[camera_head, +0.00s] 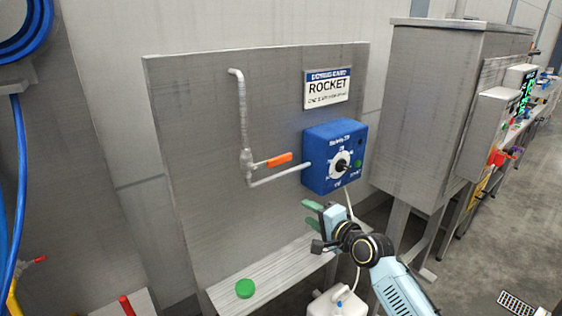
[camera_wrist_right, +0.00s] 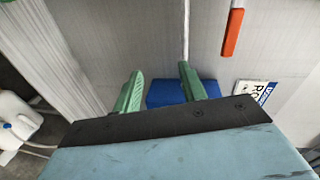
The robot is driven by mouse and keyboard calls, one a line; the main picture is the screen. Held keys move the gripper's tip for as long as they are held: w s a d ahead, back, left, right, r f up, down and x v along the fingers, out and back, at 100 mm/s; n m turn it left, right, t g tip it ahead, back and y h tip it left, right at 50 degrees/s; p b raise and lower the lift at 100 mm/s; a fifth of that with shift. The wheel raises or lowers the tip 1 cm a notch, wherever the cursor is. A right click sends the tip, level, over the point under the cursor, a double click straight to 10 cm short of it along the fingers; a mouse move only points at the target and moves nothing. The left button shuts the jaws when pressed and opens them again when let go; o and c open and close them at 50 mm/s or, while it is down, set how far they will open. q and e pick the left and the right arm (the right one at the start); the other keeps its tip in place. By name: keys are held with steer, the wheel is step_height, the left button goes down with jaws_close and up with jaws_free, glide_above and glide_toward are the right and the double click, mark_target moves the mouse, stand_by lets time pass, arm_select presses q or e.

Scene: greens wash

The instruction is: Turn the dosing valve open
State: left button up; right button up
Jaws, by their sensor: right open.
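The dosing valve has an orange lever handle (camera_head: 279,160) on a grey pipe (camera_head: 244,130) on the panel. The handle lies nearly along the pipe's lower run, tilted slightly up to the right. It also shows in the right wrist view (camera_wrist_right: 233,32) at the upper right. The blue dosing box (camera_head: 335,152) with a dial (camera_head: 342,164) is right of the handle; it shows between and behind the fingers in the wrist view (camera_wrist_right: 172,92). My right gripper (camera_head: 309,214), with green fingers, is open and empty, below the box and apart from the handle. My left gripper is not in view.
A grey bench (camera_head: 285,262) below the panel holds a green round item (camera_head: 244,288). A white jug (camera_head: 336,303) stands under the box. A sign (camera_head: 327,88) is above the box. A large grey cabinet (camera_head: 427,110) stands right. The space before the handle is clear.

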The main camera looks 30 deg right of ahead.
steer(key=m+t, duration=0.1)
steer(key=t, duration=0.1)
glide_toward(282, 161)
steer(key=s, duration=0.2)
steer(key=shift+y, duration=0.5)
steer(key=w+p, duration=0.1)
steer(key=w, duration=1.1)
steer(key=shift+w+a+p, duration=0.15)
steer(key=shift+w+p, duration=0.2)
steer(key=shift+w, duration=0.05)
jaws_close()
